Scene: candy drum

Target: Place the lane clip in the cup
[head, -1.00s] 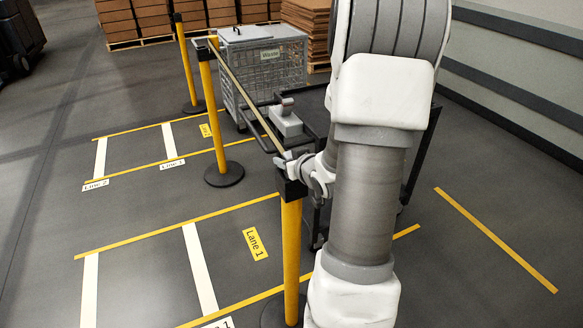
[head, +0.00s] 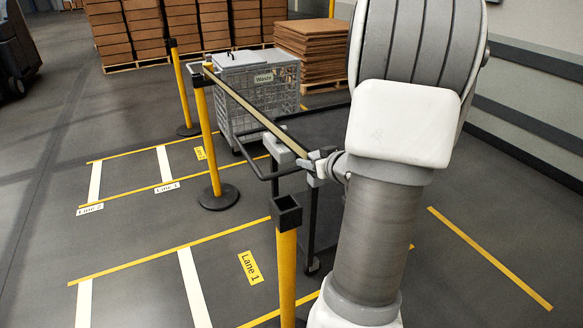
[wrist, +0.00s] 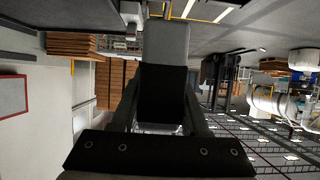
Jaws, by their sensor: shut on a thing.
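The lane clip (head: 303,162) is at the near end of a stretched belt (head: 250,110). My gripper (head: 312,160) is shut on it, in the middle of the head view. In the wrist view, a grey and black block (wrist: 163,80), seemingly the clip, sits between the fingers of my gripper (wrist: 160,100). The cup (head: 286,212) is a black square socket, open at the top, on the nearest yellow post (head: 287,270). In the head view the clip appears above and slightly right of the cup, apart from it. The cup is not clear in the wrist view.
The belt runs back to another yellow post (head: 207,140); a third post (head: 180,85) stands farther back. A grey waste cage (head: 255,95) and a dark cart frame (head: 313,225) stand behind the belt and cup. The floor at left, with lane markings, is open.

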